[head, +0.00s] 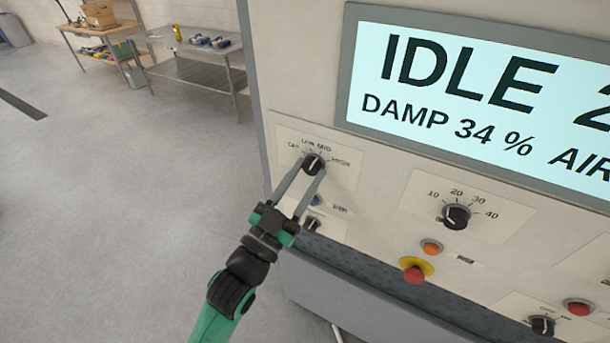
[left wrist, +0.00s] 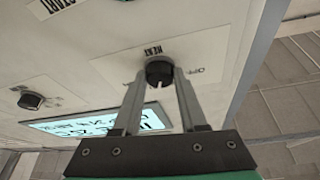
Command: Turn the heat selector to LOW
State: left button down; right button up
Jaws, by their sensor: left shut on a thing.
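The heat selector (head: 313,160) is a black round knob on a pale label plate with OFF, LOW, MED and HIGH around it. It also shows in the left wrist view (left wrist: 159,68), beside the word HEAT, with a white pointer mark on its face. In the head view the mark points roughly up, toward the LOW and MED side; I cannot tell exactly which label it meets. My left gripper (head: 312,170) is shut on the knob, one finger on each side. Its two fingers also show in the left wrist view (left wrist: 161,76). My right gripper is not in view.
A large display (head: 470,105) reads IDLE and DAMP 34 %. Open floor lies left of the machine.

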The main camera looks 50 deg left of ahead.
pick_arm(q)
jog(key=shift+f+n+y+b, duration=0.2)
jog(key=shift+n+y+b, duration=0.25)
jog(key=shift+b, duration=0.35)
jog(key=n+y+b, duration=0.1)
jog(key=n+b, duration=0.1)
jog(key=n+g+y+b, duration=0.1)
jog(key=n+b, duration=0.2)
jog(key=n+y+b, duration=0.1)
jog(key=n+b, duration=0.1)
jog(key=shift+d+y, duration=0.25)
jog(key=shift+r+n+g+y+b, duration=0.1)
jog(key=shift+n+g+y+b, duration=0.35)
jog(key=shift+n, duration=0.45)
jog(key=shift+r+n+g+y+b, duration=0.15)
jog(key=shift+n+g+b, duration=0.2)
jog(key=shift+n+b, duration=0.4)
jog(key=shift+w+n, duration=0.1)
jog(key=shift+n, duration=0.2)
jog(key=shift+c, duration=2.2)
grip_release()
jog(key=shift+d, duration=0.1)
